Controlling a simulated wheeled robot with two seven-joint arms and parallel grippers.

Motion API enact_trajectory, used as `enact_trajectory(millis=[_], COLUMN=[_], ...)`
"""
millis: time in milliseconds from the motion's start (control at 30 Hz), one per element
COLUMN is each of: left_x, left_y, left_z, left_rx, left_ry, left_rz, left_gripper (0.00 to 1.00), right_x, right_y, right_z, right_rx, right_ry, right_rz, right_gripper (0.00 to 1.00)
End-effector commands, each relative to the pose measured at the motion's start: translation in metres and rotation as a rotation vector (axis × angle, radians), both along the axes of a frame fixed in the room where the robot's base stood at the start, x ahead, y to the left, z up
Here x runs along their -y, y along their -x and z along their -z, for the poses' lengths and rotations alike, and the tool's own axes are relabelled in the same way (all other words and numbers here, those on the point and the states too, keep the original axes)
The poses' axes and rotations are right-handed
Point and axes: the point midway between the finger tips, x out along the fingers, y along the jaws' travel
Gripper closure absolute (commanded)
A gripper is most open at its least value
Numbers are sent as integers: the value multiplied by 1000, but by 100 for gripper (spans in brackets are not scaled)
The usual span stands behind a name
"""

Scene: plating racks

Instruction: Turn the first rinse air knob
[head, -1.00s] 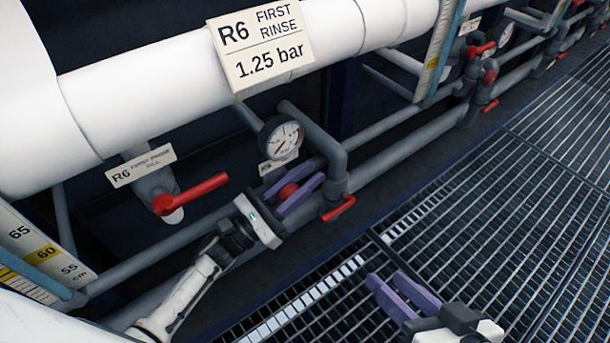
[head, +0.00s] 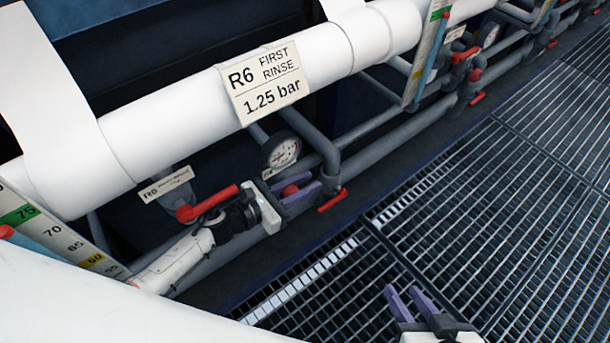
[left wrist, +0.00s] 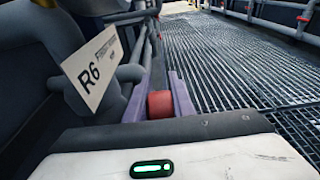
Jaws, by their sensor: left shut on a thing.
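The first rinse air knob, a round red knob (head: 289,190), sits below the pressure gauge (head: 281,151) on the grey pipework. My left gripper (head: 297,190) has its purple fingers on both sides of it and is shut on it. In the left wrist view the red knob (left wrist: 160,104) lies between the two purple fingers (left wrist: 160,98). The sign (head: 264,86) above reads R6 FIRST RINSE 1.25 bar. My right gripper (head: 408,303) is open and empty over the floor grating.
A red lever valve (head: 207,203) with a small R6 tag (head: 166,185) is close to my left wrist. Another red lever (head: 332,200) is just right of my left fingers. Grating (head: 480,200) on the right is clear.

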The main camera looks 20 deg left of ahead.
Motion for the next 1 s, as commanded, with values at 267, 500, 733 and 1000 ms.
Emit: enact_trajectory(millis=[267,500,733,1000], left_x=[-1,-1,-1,-3], left_y=[1,1,1,2], left_z=[2,3,2,0], left_rx=[-20,-20,-19,-19], left_ry=[-14,-15,-13,-14], left_rz=[1,0,0,3], left_gripper=[100,100,70,70], right_x=[3,3,3,3], right_y=[2,2,2,2], right_z=[-4,-4,-3,-4], right_rx=[14,13,12,12], right_ry=[-1,-1,-1,-1], right_rz=[13,12,12,12], right_gripper=[68,68,68,68])
